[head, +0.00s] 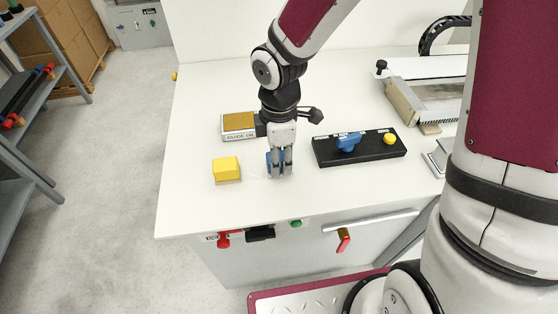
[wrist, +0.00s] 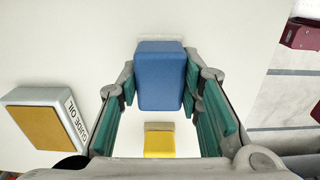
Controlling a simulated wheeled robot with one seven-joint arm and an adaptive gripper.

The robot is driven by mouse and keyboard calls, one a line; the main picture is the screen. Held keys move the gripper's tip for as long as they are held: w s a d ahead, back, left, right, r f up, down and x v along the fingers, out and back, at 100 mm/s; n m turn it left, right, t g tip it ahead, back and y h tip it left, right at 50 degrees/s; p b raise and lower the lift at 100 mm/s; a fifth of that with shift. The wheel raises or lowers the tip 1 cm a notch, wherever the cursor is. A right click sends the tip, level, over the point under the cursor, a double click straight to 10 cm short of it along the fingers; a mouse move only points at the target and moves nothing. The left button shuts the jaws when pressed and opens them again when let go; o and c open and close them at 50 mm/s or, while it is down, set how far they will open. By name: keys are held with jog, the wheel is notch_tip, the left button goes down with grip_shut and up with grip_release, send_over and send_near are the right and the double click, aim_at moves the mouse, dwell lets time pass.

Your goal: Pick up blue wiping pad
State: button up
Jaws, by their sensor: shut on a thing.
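The blue wiping pad (wrist: 161,76) is a blue block with a pale strip along one edge. In the wrist view it sits between the green-lined fingers of my gripper (wrist: 163,98). In the head view my gripper (head: 280,165) points down at the white table and is shut on the pad (head: 269,160), which is mostly hidden by the fingers. The pad is at or just above the table top; I cannot tell whether it touches.
A yellow pad (head: 226,168) lies left of my gripper and also shows in the wrist view (wrist: 159,143). The guide oil box (head: 238,125) is behind it. A black control box (head: 360,148) with a blue knob stands at right. The table's front edge (head: 300,212) is close.

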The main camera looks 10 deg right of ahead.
jog(key=shift+r, duration=0.1)
jog(key=shift+r, duration=0.6)
notch_tip(320, 180, up, 2)
jog(key=shift+r, duration=0.15)
jog(key=s+r+p, duration=0.1)
jog(key=s+p, duration=0.5)
jog(key=s, duration=1)
jog(key=shift+r+p, duration=0.2)
jog(key=shift+p, duration=0.2)
